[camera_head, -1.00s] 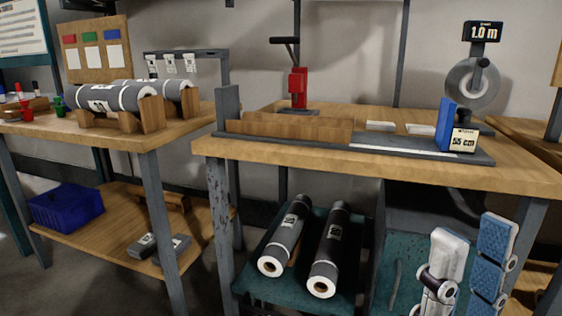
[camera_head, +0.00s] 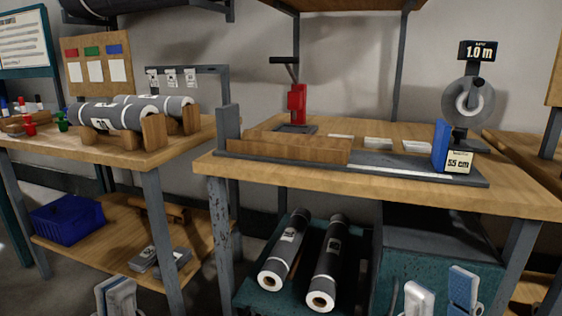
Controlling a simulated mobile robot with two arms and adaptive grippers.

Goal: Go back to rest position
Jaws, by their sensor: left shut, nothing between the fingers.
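My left gripper (camera_head: 115,295) shows at the bottom edge, left of centre. Its pale fingers are together with nothing between them, and it is in front of the left bench. My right gripper (camera_head: 441,284) shows at the bottom right, in front of the right bench's teal lower unit. One finger looks white and the other blue, with a gap between them and nothing seen held. Most of both arms is out of view.
Grey rolls (camera_head: 118,115) lie in wooden cradles on the left bench. Two dark rolls (camera_head: 285,252) lean on a teal rack (camera_head: 245,297) under the right bench (camera_head: 290,178). A blue crate (camera_head: 68,220) stands on the left lower shelf. A red press (camera_head: 297,103) stands on the right bench.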

